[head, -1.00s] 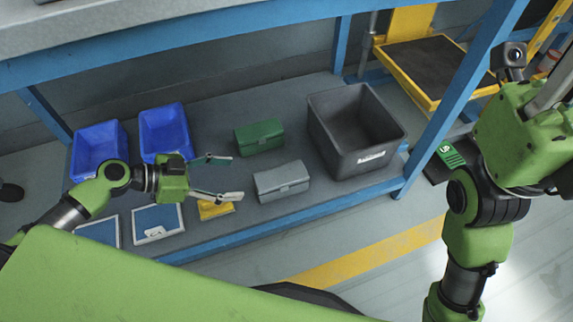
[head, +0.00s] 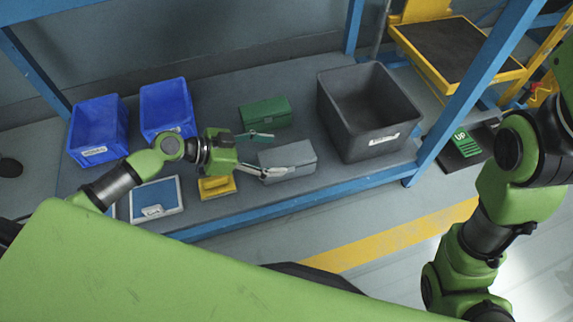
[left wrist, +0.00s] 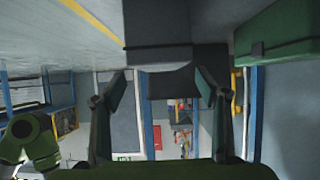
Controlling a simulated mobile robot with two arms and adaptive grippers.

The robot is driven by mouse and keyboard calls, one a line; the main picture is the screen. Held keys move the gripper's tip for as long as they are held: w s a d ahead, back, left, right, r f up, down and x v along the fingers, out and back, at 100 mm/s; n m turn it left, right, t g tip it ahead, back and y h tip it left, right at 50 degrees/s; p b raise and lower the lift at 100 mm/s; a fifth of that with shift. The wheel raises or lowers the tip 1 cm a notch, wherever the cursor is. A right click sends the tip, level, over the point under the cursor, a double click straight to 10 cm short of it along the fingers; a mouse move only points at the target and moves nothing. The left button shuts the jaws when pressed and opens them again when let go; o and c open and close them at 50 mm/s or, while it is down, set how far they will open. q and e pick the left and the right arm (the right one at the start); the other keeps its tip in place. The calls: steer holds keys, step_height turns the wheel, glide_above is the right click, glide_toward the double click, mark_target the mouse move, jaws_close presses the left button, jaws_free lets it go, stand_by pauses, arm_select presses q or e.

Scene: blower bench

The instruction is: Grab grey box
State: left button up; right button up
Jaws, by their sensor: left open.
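The light grey box (head: 287,158) is small, lidded and lies on the low shelf, between the green box (head: 265,112) and the shelf's front edge. My left gripper (head: 274,153) is open at its left end. One fingertip is close to the green box; the other overlaps the grey box's front side in the picture. I cannot tell whether it touches. In the left wrist view the open fingers (left wrist: 160,88) point at the grey box (left wrist: 157,30), with the green box (left wrist: 285,38) at the right. My right gripper is out of view.
A large dark grey bin (head: 335,115) stands just right of the grey box. Two blue bins (head: 98,135) stand at the left. A yellow item (head: 217,187) and a blue-topped case (head: 157,198) lie near the front edge. A blue post (head: 470,90) bounds the shelf's right.

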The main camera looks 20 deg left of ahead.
mark_target(300, 159)
arm_select(q)
steer(key=shift+b+x, duration=0.4)
steer(key=shift+x, duration=1)
steer(key=c, duration=1.4)
steer(key=shift+w+r, duration=0.1)
steer(key=c, duration=0.4)
steer(key=shift+c, duration=0.2)
